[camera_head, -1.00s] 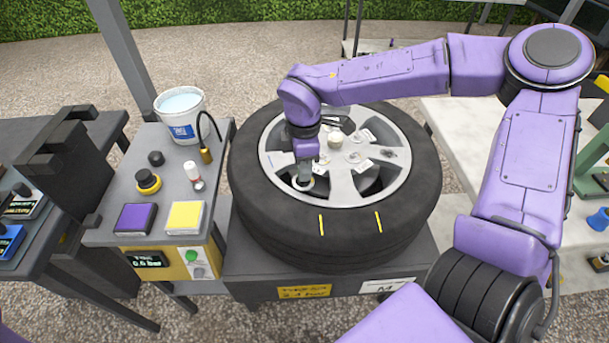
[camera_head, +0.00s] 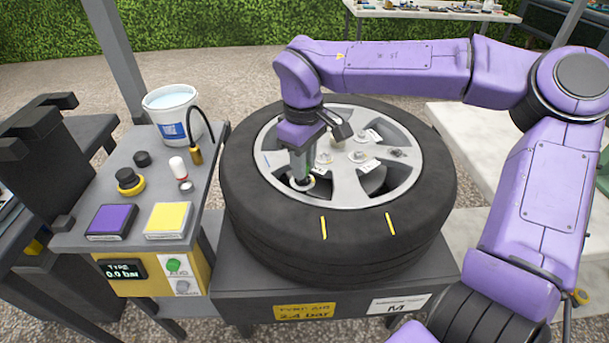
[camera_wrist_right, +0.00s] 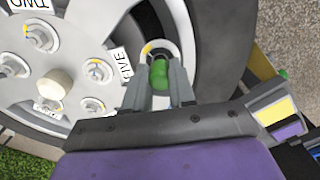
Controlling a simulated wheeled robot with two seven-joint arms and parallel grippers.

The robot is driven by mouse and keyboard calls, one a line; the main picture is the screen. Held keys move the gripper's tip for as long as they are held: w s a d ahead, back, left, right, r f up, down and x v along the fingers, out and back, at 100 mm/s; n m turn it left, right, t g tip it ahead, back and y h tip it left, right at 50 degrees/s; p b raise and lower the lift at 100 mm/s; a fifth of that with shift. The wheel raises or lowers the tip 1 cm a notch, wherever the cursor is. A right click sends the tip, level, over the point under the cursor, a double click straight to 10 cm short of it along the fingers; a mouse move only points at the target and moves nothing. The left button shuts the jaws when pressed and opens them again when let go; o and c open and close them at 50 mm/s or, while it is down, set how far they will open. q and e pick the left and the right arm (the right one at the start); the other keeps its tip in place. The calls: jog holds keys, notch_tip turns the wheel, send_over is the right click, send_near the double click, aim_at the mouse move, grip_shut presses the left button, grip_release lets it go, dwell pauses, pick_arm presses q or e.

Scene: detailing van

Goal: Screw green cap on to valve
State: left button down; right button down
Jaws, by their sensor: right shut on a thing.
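A tyre (camera_head: 300,235) on a silver spoked rim (camera_head: 346,190) lies flat on a dark stand. My right gripper (camera_head: 303,176) reaches down to the near-left edge of the rim. In the right wrist view, the gripper (camera_wrist_right: 159,82) is shut on the green cap (camera_wrist_right: 159,74). My left gripper is not in view.
Left of the tyre, a grey console (camera_head: 72,233) holds a white bucket (camera_head: 170,113), a purple pad (camera_head: 111,222), a yellow pad (camera_head: 168,220) and a black knob (camera_head: 129,180). Its display (camera_head: 122,269) reads 0.0 bar. A pale table (camera_head: 470,135) stands at the right.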

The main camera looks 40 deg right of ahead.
jog(key=c, duration=1.1)
grip_release()
jog(key=shift+s+f+p, duration=0.15)
jog(key=shift+f+p, duration=0.05)
jog(key=shift+p, duration=0.1)
jog(key=shift+o, duration=1.2)
jog(key=shift+a, duration=0.1)
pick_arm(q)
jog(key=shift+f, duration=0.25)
pick_arm(e)
jog(key=shift+r, duration=0.15)
pick_arm(q)
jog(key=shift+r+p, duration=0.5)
jog(key=shift+p, duration=0.1)
pick_arm(e)
notch_tip(320, 180, up, 10)
jog(key=shift+r, duration=0.25)
